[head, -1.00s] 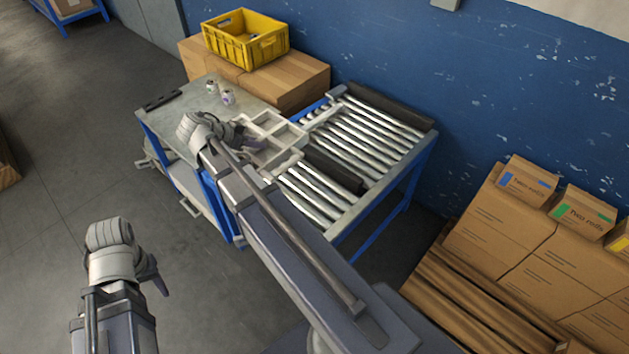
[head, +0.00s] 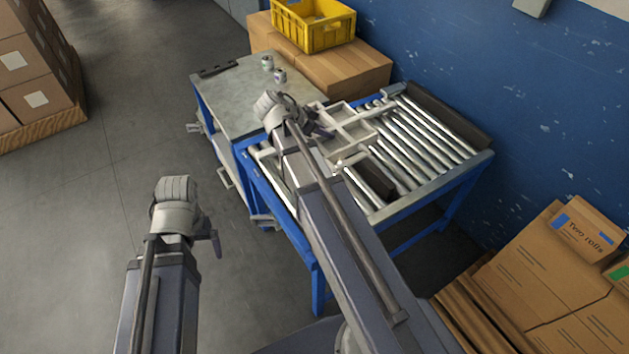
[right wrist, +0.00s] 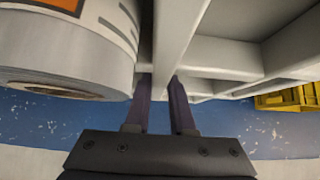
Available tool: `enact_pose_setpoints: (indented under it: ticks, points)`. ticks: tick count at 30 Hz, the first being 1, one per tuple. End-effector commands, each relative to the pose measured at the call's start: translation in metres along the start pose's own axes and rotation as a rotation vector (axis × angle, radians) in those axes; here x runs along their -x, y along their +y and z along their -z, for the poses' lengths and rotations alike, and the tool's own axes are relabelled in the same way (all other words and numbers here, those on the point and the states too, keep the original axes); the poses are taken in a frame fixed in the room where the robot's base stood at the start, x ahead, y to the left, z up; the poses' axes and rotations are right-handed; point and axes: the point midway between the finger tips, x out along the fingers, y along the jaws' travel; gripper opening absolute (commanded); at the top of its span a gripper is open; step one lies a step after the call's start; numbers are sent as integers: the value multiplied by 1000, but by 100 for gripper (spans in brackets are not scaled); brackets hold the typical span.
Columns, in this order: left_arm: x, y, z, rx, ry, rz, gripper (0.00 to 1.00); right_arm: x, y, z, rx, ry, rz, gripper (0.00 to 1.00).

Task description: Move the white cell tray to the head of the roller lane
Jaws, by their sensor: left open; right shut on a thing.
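The white cell tray (head: 352,122) is a shallow, pale tray split into square cells. In the head view it is over the left end of the roller lane (head: 425,140), beside the grey tabletop. I cannot tell whether it touches the rollers. My right gripper (head: 322,130) is shut on a tray wall; the right wrist view shows both fingers (right wrist: 160,100) around one of the walls of the tray (right wrist: 235,55). My left gripper (head: 213,236) is open and empty, held over the floor left of the lane, apart from everything.
Two small cans (head: 280,76) stand on the grey tabletop (head: 235,95). A yellow crate (head: 312,25) sits on cartons behind. A dark block (head: 375,182) lies across the rollers. In the right wrist view a white roll (right wrist: 65,60) with a brown core is close left of my fingers.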

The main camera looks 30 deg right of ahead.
Motion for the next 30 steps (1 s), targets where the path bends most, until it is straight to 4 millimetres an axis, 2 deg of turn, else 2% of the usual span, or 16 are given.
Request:
enact_pose_setpoints:
  ticks: [1, 9, 13, 22, 30]
  points:
    - [-23, 2, 1, 0, 0, 0, 92, -17, 0, -16, 0, 1, -1, 0]
    - [-80, 8, 5, -1, 0, 0, 92, -57, 1, -56, -3, 1, -4, 0]
    - [-90, 9, 5, -1, 0, 0, 92, -65, 1, -63, -3, 2, -5, 0]
    - [-95, 9, 6, -1, 0, 0, 92, -68, 1, -67, -3, 1, -5, 0]
    - [-130, 12, 8, -1, 0, 0, 92, -93, 1, -92, -3, 1, -5, 0]
